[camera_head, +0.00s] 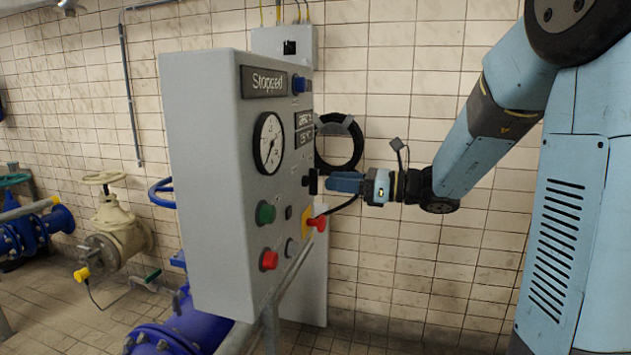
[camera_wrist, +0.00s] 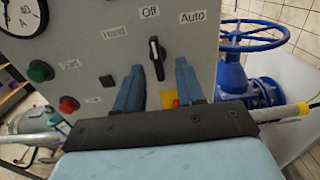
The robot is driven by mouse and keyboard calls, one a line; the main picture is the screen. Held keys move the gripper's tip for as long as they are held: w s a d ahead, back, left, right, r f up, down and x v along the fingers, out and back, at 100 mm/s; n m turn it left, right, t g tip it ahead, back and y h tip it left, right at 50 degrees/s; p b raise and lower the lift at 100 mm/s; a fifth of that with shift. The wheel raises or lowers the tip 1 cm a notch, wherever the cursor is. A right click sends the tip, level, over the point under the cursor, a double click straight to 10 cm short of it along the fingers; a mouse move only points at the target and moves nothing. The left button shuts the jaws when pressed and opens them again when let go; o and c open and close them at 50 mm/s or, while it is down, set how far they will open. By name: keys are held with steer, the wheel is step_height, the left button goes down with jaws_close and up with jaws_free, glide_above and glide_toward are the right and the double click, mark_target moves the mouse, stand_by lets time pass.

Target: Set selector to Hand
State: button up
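The selector (camera_wrist: 156,58) is a black handle on the grey control panel (camera_wrist: 90,50). In the wrist view it stands nearly upright, its white-marked end toward the "Off" label (camera_wrist: 149,12). The "Hand" label (camera_wrist: 114,32) is to its upper left and the "Auto" label (camera_wrist: 192,16) to its upper right. My gripper (camera_wrist: 159,66) is open, its two blue fingers pointing at the panel on either side of the selector, with gaps to it. Whether the tips reach around the handle is unclear. In the head view my gripper (camera_head: 328,183) is close to the panel front, by the black selector (camera_head: 310,182).
Below the selector is a red emergency button (camera_head: 317,222) on a yellow plate. Green (camera_head: 265,212) and red (camera_head: 269,260) buttons and a gauge (camera_head: 268,143) are on the panel. The display (camera_head: 264,82) reads "Stopped". A blue valve wheel (camera_wrist: 246,35) stands behind, right.

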mark_target(310, 182)
steer(key=shift+x, duration=2.25)
steer(key=shift+c, duration=0.4)
